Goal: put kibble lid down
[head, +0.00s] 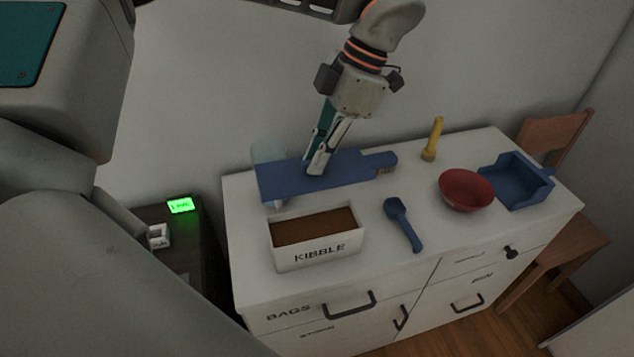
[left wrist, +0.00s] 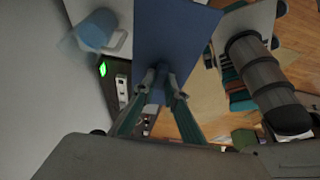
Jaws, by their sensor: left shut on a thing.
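The kibble lid (head: 285,182) appears to be the flat blue panel with a narrower end at its right, at the back left of the white cabinet. My left gripper (head: 318,168) reaches down from above and is shut on it. In the left wrist view the fingertips (left wrist: 162,82) meet at the edge of the blue panel (left wrist: 170,35). The white kibble box (head: 318,255) stands open in front of the lid, with brown kibble inside. The lid lies behind the box, not over it; whether it touches the cabinet top I cannot tell. My right gripper is not in view.
A blue scoop (head: 403,225), a red bowl (head: 466,190), a blue tray (head: 541,187) and a yellow upright object (head: 433,140) stand to the right on the cabinet top (head: 375,265). A pale blue mug (left wrist: 97,30) is beside the lid. The wall is close behind.

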